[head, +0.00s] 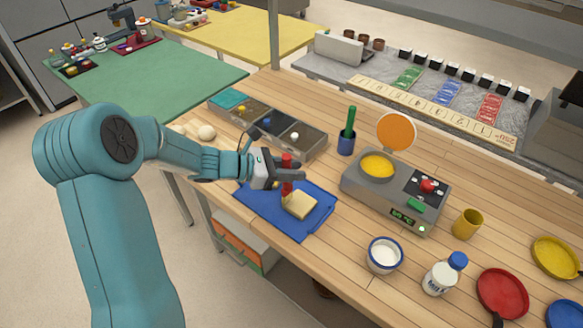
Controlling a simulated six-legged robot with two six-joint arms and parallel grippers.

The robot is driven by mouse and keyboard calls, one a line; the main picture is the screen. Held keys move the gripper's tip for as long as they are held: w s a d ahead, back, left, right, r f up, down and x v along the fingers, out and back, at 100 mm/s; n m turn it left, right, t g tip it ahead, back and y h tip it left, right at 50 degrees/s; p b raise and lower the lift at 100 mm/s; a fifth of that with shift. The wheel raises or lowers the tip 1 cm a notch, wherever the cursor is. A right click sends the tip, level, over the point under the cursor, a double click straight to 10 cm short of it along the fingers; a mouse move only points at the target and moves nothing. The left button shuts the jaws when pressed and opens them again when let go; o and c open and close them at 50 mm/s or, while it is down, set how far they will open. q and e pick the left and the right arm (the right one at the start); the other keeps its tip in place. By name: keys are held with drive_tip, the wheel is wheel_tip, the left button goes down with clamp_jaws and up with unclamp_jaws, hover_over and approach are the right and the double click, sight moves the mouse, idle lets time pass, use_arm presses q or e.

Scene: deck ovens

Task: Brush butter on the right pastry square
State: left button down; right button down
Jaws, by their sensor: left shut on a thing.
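A pale yellow pastry square (299,206) lies on the blue mat (262,218) at the middle of the wooden table. I see only one square; my gripper covers part of the mat. My left gripper (288,178) is shut on an upright red-handled tool (287,160), likely the brush. Its lower end is at the square's far left edge; I cannot tell whether it touches. A yellow pool, probably butter (377,165), sits in a round dish on the grey appliance (382,207) to the right. My right gripper is not in view.
Behind the mat is a sectioned tray (310,142). An orange disc (396,131) stands behind the appliance. In front right are a white bowl (384,256), a bottle (443,275), a yellow cup (467,224) and a red pan (502,292).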

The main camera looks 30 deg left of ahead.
use_arm(q)
drive_tip(key=shift+s+r, duration=0.1)
drive_tip(key=shift+f+b, duration=0.45)
drive_tip(key=shift+f, duration=0.1)
idle(0.6)
drive_tip(key=shift+d, duration=0.1)
drive_tip(key=d+b, duration=0.2)
drive_tip(key=d, duration=0.3)
drive_tip(key=shift+s, duration=0.15)
idle(0.4)
drive_tip(key=shift+a, duration=0.1)
drive_tip(key=shift+w+b, duration=0.3)
drive_tip(key=shift+w, duration=0.1)
